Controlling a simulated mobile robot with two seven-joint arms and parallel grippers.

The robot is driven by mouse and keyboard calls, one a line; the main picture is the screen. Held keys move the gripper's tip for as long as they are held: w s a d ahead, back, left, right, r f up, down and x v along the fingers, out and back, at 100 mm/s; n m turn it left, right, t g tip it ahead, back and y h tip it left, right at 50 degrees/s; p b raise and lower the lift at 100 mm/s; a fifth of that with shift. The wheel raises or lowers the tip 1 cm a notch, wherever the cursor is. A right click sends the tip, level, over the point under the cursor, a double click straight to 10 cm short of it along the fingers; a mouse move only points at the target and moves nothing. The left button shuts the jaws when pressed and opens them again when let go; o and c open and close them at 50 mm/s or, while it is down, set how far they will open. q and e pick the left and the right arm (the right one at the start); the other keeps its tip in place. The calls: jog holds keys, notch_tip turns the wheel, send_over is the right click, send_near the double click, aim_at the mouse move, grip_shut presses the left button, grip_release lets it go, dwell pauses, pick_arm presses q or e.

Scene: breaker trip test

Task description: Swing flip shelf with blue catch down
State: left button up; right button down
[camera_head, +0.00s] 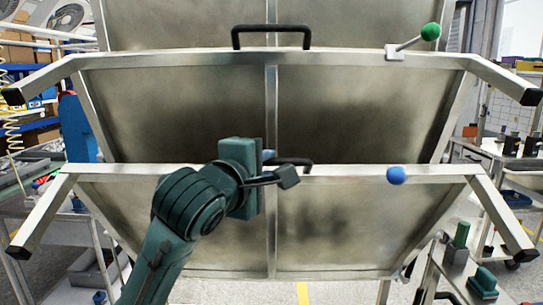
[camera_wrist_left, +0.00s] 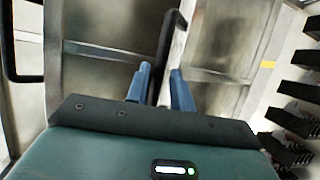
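The flip shelf with the blue catch is the lower metal panel (camera_head: 340,225), tilted, with a blue ball catch (camera_head: 396,175) at the right of its top rail. A black handle (camera_head: 298,161) sits mid-rail, partly hidden by my left gripper (camera_head: 269,156). In the left wrist view, the blue fingers of my left gripper (camera_wrist_left: 160,73) stand apart, one on each side of the black handle bar (camera_wrist_left: 173,35). A narrow gap shows beside the bar, so the fingers look open around it; contact is unclear. My right gripper is in neither view.
Above is another tilted metal shelf (camera_head: 180,100) with a black handle (camera_head: 271,30) and a green ball catch (camera_head: 430,32). Frame arms with black end caps jut out on both sides. Carts with loose items stand left and right.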

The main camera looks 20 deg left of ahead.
aim_at(270, 163)
pick_arm(q)
jog(key=shift+w+d+f, duration=0.1)
jog(key=shift+w+d, duration=0.1)
jog(key=shift+w, duration=1.35)
grip_shut()
